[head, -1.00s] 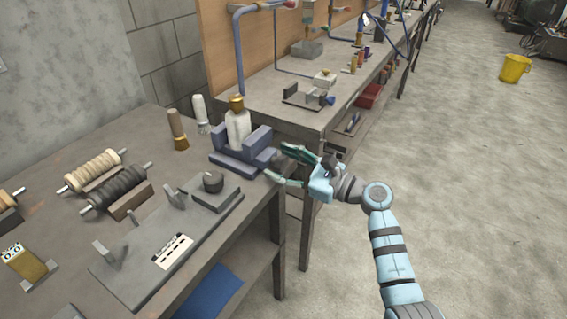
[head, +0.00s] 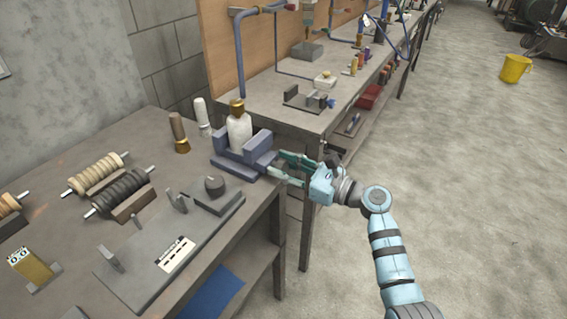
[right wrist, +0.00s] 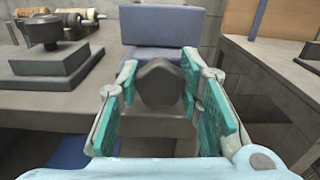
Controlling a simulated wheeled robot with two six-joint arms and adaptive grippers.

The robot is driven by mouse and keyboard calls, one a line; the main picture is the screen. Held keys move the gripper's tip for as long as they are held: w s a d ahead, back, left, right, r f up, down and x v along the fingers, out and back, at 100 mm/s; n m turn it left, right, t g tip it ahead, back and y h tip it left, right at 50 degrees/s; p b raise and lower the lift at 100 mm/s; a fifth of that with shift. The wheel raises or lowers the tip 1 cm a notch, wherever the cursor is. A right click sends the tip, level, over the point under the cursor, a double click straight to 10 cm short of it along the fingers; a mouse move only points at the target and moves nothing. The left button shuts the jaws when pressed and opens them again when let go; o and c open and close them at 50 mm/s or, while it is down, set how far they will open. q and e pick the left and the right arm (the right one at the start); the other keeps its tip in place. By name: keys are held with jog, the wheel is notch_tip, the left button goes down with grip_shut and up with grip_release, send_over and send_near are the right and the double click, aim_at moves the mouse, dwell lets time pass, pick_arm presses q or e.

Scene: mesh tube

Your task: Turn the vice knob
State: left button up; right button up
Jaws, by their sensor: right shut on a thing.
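The blue-grey vice (head: 226,163) stands at the right corner of the near bench in the head view, with a white bottle (head: 239,132) with a gold cap between its jaws. My right gripper (head: 276,163) reaches in from the right at the vice's near side. In the right wrist view, the dark angular vice knob (right wrist: 160,84) lies between the two green-padded fingers, which are shut on it. The fingers largely hide the knob in the head view. My left gripper is not in view.
A grey plate with a knob block (head: 214,197) lies left of the vice. A second bench (head: 290,110) is beyond. Open floor lies at right.

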jog(key=shift+d+m+p, duration=0.1)
jog(key=shift+m+p, duration=1.1)
jog(key=shift+m, duration=1)
jog(key=o, duration=1.2)
jog(key=shift+s+d, duration=0.15)
jog(key=shift+d, duration=0.2)
jog(key=s+d+n, duration=0.6)
jog(key=s+d, duration=0.3)
jog(key=d, duration=0.3)
jog(key=x, duration=1.4)
jog(key=shift+a+p, duration=0.1)
jog(key=shift+p, duration=0.3)
